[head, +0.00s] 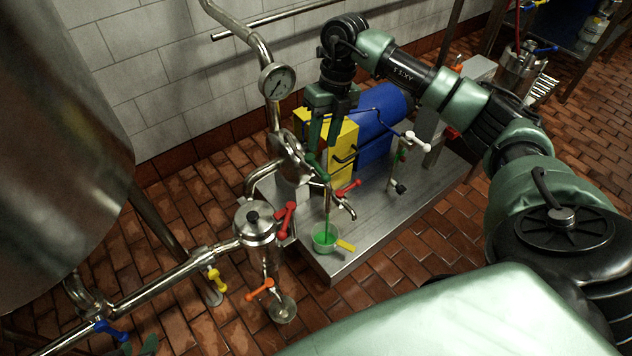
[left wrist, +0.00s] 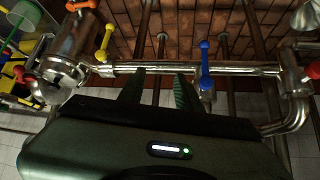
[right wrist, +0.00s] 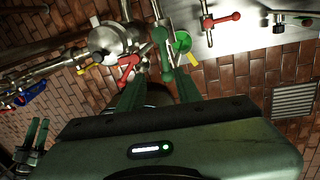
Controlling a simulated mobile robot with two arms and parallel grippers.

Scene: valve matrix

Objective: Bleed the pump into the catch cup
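The catch cup (head: 318,243), a small clear cup with a yellow handle, stands on the plinth's front corner. It holds green liquid, and a green stream falls into it from a thin downpipe at the pump (head: 292,158). The cup also shows in the right wrist view (right wrist: 181,43). A green lever (right wrist: 162,40) sits on the pump pipework, also visible in the head view (head: 312,161). My right gripper (head: 325,140) points down just above that lever, its fingers apart. My left gripper (left wrist: 160,82) is open and empty near the lower pipe with the blue lever (left wrist: 204,62).
A pressure gauge (head: 277,82) rises behind the pump. Red levers (head: 284,220) (head: 348,188), an orange lever (head: 260,290) and a yellow lever (head: 216,280) stick out nearby. A large steel tank (head: 60,140) fills the left. The plinth (head: 385,220) is clear right of the cup.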

